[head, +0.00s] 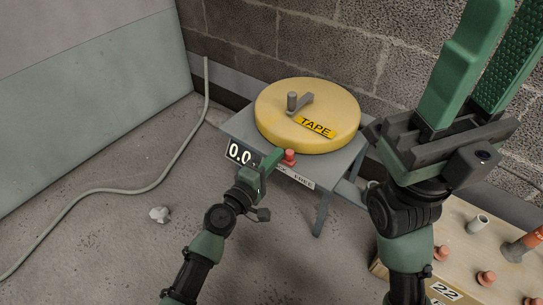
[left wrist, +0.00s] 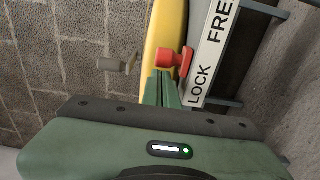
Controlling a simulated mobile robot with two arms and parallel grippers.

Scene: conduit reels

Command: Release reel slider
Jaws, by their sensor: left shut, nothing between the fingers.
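The red slider knob (head: 289,157) sticks out at the front edge of the reel stand, below the yellow TAPE reel (head: 290,120). In the left wrist view the red knob (left wrist: 173,59) stands beside a white LOCK/FREE label (left wrist: 207,62). In the head view my arm hides part of that label. My left gripper (head: 278,156) is shut and empty, its green fingertips right at the knob's left side. In the left wrist view the fingertips (left wrist: 162,76) end just below the knob; I cannot tell whether they touch. My right gripper (head: 492,50) is raised at the right, fingers apart and empty.
The grey stand (head: 242,125) carries a "0.0" display (head: 240,152) at its front left. A grey crank (head: 298,101) tops the reel. A wooden bench (head: 455,245) with several red knobs is at lower right. A hose (head: 150,185) lies on open floor left.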

